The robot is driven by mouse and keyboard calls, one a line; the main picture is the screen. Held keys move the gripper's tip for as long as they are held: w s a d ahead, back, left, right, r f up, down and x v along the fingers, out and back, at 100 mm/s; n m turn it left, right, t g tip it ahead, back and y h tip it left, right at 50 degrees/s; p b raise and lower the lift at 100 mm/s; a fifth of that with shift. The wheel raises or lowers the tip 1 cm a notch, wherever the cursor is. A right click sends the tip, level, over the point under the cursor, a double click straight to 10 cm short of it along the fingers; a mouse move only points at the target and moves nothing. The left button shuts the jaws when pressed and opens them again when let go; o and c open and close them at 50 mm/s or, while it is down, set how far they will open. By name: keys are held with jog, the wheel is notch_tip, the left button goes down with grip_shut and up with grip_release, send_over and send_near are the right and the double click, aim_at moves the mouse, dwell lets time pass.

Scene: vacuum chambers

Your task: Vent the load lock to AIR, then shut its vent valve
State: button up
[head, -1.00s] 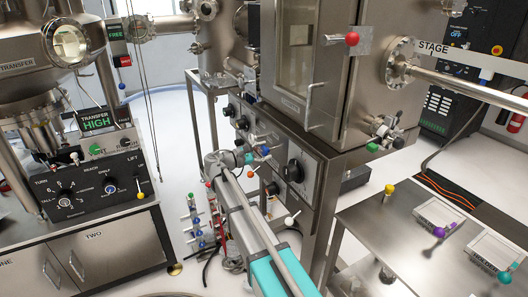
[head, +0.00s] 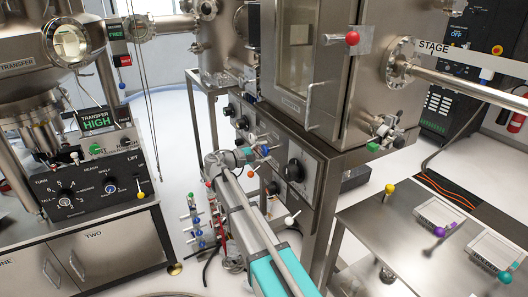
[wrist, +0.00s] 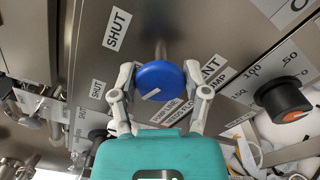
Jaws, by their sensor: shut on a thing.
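My gripper (wrist: 157,88) is shut on a round blue knob (wrist: 158,80) with a white mark on its face, on the steel panel. In the head view my gripper (head: 256,154) is at the front panel (head: 312,170) under the steel chamber with a windowed door (head: 300,60). A SHUT label (wrist: 117,29) lies left of the knob. Labels behind it are partly hidden; "ENT", "PUMP LINE" and "PUMP" can be read. I cannot tell from the mark how far the knob is turned.
A black dial with an orange pointer (wrist: 284,99) and a number scale is close right of the gripper. Another valve handle (wrist: 34,121) is at the left. A table (head: 380,225) stands at the right. The TRANSFER controller display (head: 97,121) reads HIGH.

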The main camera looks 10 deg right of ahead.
jog(key=m, duration=0.7)
jog(key=shift+f, duration=0.15)
jog(key=m, duration=0.7)
jog(key=shift+f, duration=0.1)
jog(key=o, duration=1.2)
jog(key=shift+c, duration=0.2)
jog(key=v, duration=1.2)
